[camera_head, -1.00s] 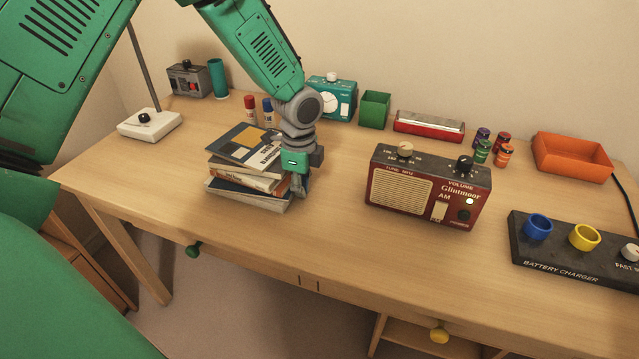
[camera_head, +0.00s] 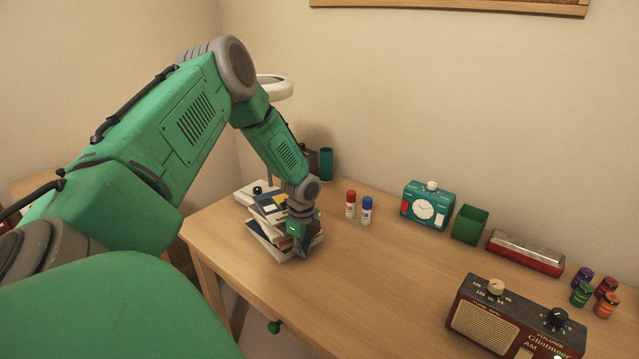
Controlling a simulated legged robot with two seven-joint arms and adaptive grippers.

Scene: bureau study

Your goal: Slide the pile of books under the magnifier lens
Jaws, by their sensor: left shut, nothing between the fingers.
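The pile of books (camera_head: 268,241) stands near the left end of the desk, its layers slightly out of line. My left gripper (camera_head: 304,252) is shut and empty, at the right side of the pile, and hides part of it; it looks to be against the books. The magnifier has a white ring-shaped lens head (camera_head: 275,87) high above the desk's left end and a white base (camera_head: 250,192) just behind the pile. My arm hides most of its stem. I cannot tell whether the pile is directly below the lens. My right gripper is not in view.
Red and blue glue sticks (camera_head: 350,204) stand right of the pile. A teal clock (camera_head: 427,205), green box (camera_head: 469,224) and red harmonica (camera_head: 525,252) line the back. A red radio (camera_head: 513,321) is front right. The desk (camera_head: 370,285) is bare in the middle.

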